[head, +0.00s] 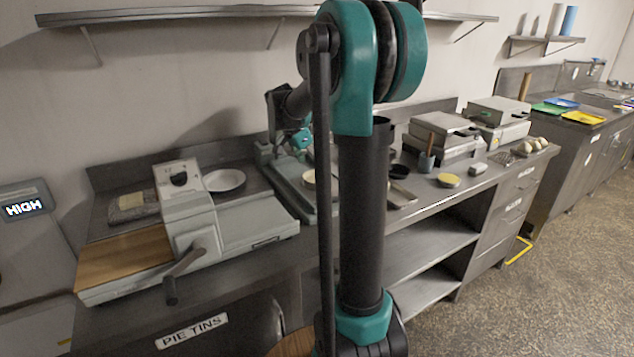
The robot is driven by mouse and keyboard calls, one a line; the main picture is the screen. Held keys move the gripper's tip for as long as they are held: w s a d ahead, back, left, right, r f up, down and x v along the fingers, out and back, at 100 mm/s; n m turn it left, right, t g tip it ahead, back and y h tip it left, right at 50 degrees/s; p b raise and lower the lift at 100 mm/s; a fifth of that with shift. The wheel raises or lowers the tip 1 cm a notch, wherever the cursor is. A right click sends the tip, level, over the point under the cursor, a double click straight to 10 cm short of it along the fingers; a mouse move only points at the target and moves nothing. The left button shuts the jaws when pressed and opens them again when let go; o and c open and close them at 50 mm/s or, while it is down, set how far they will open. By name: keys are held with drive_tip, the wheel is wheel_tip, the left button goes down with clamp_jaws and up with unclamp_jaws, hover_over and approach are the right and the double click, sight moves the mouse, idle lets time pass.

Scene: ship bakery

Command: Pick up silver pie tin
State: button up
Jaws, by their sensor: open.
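I cannot make out a clearly silver pie tin. A shallow round pale dish (225,180) lies on the counter behind the dough machine; it looks whitish, and I cannot tell whether it is the tin. Another pale round thing (309,177) shows partly beside my arm, cut off by it. A label reading "PIE TINS" (192,331) is on the counter front at the lower left. My arm rises through the middle and bends away toward the wall. Its far end is largely hidden behind my own links, and I see no gripper fingers.
A dough machine (232,222) with a wooden board (125,258) and a crank fills the left counter. A grey-green stand (287,185) is beside my arm. Grey lidded appliances (443,137) stand to the right. Wall shelves (180,14) hang above.

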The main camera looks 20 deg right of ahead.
sight(318, 180)
drive_tip(key=x, duration=0.3)
drive_tip(key=shift+d+f, duration=0.1)
drive_tip(key=shift+d, duration=0.1)
drive_tip(key=c, duration=1)
